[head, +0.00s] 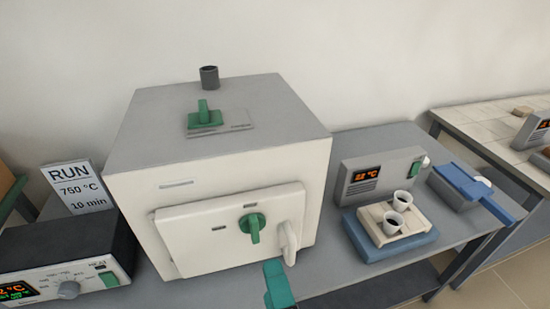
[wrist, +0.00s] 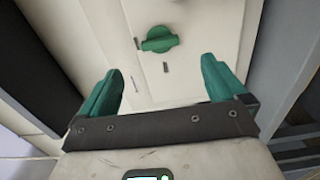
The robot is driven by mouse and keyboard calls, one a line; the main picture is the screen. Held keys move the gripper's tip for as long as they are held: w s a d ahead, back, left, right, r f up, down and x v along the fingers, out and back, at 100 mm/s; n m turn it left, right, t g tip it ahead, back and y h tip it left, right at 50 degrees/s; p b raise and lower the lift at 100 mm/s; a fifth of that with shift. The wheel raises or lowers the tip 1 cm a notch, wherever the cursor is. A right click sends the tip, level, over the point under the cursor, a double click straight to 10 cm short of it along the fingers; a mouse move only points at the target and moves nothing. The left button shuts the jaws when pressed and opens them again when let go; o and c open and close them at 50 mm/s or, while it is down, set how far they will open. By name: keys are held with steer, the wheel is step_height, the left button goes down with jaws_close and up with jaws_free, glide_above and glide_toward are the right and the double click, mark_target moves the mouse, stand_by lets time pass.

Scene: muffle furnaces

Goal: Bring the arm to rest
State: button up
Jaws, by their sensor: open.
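My gripper (wrist: 162,66) is open and empty in the wrist view, its two green fingers spread apart. Ahead of it is the pale front of the furnace door with a green knob (wrist: 160,40). In the head view one green finger of my gripper (head: 278,284) shows at the bottom, in front of the furnace; the other finger cannot be made out. The furnace (head: 220,165) is a grey-topped white box. Its door (head: 195,238) looks closed, with the green knob (head: 252,226) and a pale handle (head: 289,243) at its right side.
Behind is a grey temperature unit (head: 365,174); a blue-handled tool (head: 475,185) lies further right. A black controller (head: 70,255) and RUN sign (head: 76,188) are left.

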steer(key=d+f+m+g+h, duration=0.35)
steer(key=d+f+m, duration=0.25)
steer(key=d, duration=0.4)
steer(key=d+f+m+g+h, duration=0.35)
steer(key=d+f+m, duration=0.25)
steer(key=d, duration=0.3)
steer(key=s+d+f+m+g+y, duration=0.1)
steer(key=s+d+f+m+g, duration=0.3)
steer(key=s, duration=0.4)
steer(key=s+d+f+m+g, duration=0.4)
steer(key=s+f+m+g, duration=0.1)
steer(key=s, duration=0.3)
steer(key=shift+s+d+f+y, duration=0.2)
steer(key=shift+f+y, duration=0.2)
steer(key=shift+f, duration=0.3)
steer(key=shift+c, duration=0.2)
